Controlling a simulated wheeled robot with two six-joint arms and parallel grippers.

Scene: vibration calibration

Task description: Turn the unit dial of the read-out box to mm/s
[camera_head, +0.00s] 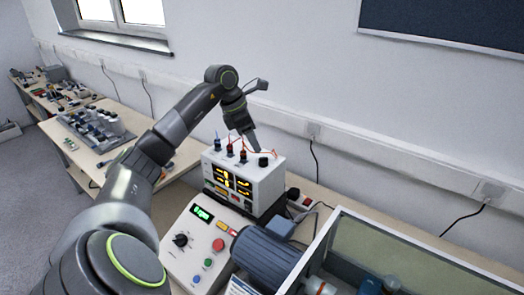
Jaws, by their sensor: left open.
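The read-out box (262,188) is a pale box with lit yellow digits on its dark front display. A round black knob (263,161) stands on its top at the right, and seems to be the unit dial; its marking is too small to read. Blue, red and black plugs stand to its left on the same top. My left gripper (253,146) is open and points down just above the box top, close to the knob. I cannot tell whether it touches the knob. My right gripper is not in view.
A control panel (205,250) with a green display, black knob and coloured buttons sits in front of the box. A ribbed blue motor (266,258) and a walled enclosure (400,250) lie to the right. A power strip (300,200) with cables is beside the box.

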